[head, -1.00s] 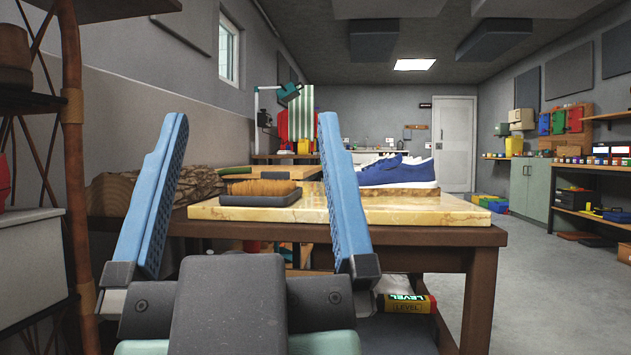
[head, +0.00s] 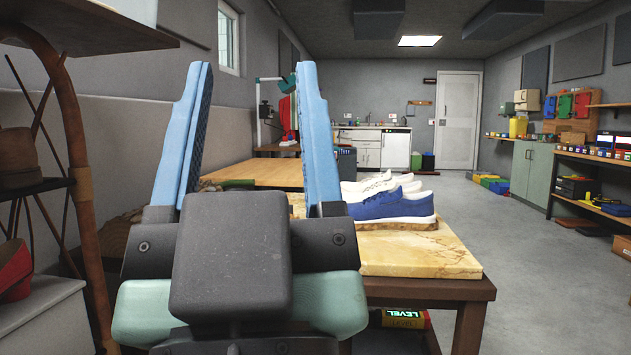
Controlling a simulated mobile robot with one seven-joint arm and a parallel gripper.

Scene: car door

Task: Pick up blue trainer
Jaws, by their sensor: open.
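The blue trainer (head: 393,206) with a white sole rests on a wooden board (head: 398,226) on the marble-topped table (head: 430,255). It lies to the right of my gripper (head: 252,85) in the head view. Its left end is partly hidden behind my right finger. White shoes (head: 375,186) stand just behind it. My gripper is open, with its two blue fingers pointing up and nothing between them. It is apart from the trainer.
A longer wooden table (head: 260,175) stands behind the marble top. A shelf rack (head: 60,130) is close on the left. A yellow and red level box (head: 402,318) sits under the table. The floor on the right (head: 560,290) is clear.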

